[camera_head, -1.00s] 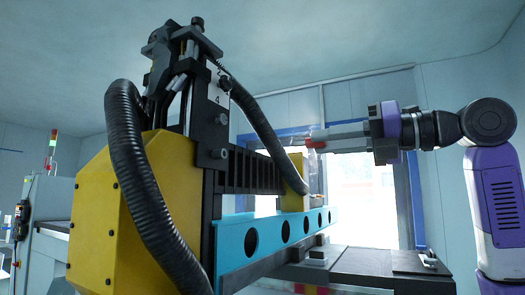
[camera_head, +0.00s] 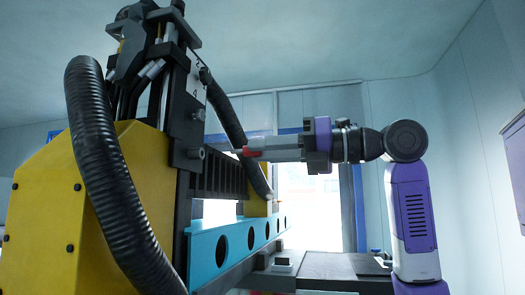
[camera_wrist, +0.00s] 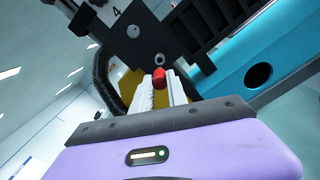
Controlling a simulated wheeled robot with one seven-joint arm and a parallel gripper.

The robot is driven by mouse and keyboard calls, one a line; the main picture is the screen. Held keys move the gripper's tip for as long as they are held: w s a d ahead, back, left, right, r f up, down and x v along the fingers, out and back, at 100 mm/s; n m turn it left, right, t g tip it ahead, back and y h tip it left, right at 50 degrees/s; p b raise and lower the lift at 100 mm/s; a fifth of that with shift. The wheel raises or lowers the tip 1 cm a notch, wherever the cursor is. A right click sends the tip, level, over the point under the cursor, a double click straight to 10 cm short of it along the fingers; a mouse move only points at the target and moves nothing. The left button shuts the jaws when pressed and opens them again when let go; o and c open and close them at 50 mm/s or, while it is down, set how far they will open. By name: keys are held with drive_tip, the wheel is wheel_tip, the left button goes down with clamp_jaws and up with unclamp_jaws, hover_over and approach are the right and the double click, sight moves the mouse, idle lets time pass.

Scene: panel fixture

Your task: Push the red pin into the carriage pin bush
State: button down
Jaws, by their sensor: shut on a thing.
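My gripper (camera_head: 262,149) reaches in from the right, level, with its fingers shut on the red pin (camera_head: 249,152). In the wrist view the red pin (camera_wrist: 159,78) shows as a rounded red end between the two pale fingers of the gripper (camera_wrist: 160,90). The black carriage (camera_head: 188,120) stands upright left of the pin. A grey round part on its lower end looks like the pin bush (camera_head: 196,153). In the wrist view it seems to be the grey ring (camera_wrist: 159,59) just beyond the pin. The pin and bush are apart in the head view.
A thick black ribbed hose (camera_head: 105,170) runs down the yellow housing (camera_head: 45,215). Another hose (camera_head: 228,115) passes behind the carriage, near the gripper. A blue beam with holes (camera_head: 235,243) lies below the arm. Air around the gripper is clear.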

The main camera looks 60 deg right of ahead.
sight(244, 151)
drive_tip(key=shift+p+x, duration=0.3)
drive_tip(key=shift+x, duration=2.25)
drive_tip(key=shift+p+x, duration=0.4)
drive_tip(key=shift+x, duration=1.55)
drive_tip(key=c, duration=1.2)
unclamp_jaws()
drive_tip(key=shift+c, duration=0.2)
drive_tip(key=b+v, duration=0.2)
drive_tip(key=v, duration=0.5)
drive_tip(key=shift+s+d, duration=0.1)
drive_tip(key=shift+s, duration=0.3)
